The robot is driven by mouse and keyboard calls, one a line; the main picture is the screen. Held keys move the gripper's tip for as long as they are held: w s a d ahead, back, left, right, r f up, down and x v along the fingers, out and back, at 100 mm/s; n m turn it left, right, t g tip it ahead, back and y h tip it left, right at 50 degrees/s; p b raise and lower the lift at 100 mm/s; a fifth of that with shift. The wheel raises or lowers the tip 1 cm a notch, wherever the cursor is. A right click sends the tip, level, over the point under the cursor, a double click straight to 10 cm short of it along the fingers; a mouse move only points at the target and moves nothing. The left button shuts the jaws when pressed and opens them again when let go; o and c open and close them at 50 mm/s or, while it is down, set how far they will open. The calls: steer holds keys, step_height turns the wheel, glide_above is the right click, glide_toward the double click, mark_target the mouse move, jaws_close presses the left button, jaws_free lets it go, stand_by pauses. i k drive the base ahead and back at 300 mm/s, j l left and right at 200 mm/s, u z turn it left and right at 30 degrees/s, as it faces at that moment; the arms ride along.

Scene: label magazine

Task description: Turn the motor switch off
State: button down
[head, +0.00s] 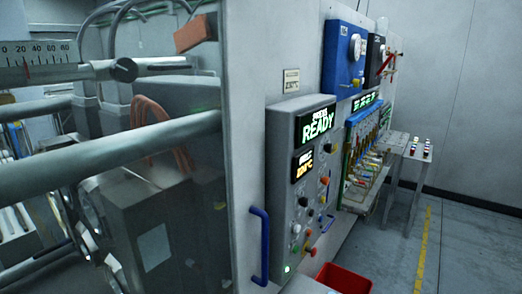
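A grey control panel (280,170) on the machine's side wall carries a green "READY" display (316,124), an orange display (303,164) and several knobs and buttons. Above and behind it hang a blue box (338,62) with a light round knob (355,44) and a dark box (376,56) with a red handle (387,63). The labels are too small to read, so I cannot tell which control is the motor switch or how it is set. My gripper is not in view.
A blue grab handle (259,245) sticks out left of the panel. A red bin (343,278) stands below it. Farther back are a rack of coloured parts (362,150) and a small table (407,146) with small items. The floor (465,240) to the right is clear.

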mark_target(304, 201)
steer(key=i+l+u, duration=0.2)
steer(key=l, duration=0.15)
steer(key=i+l+u, duration=0.2)
steer(key=l, duration=0.15)
steer(key=i+l+u, duration=0.2)
steer(key=l, duration=0.2)
steer(key=l+u, duration=0.2)
steer(key=l, duration=0.2)
steer(key=i, duration=0.05)
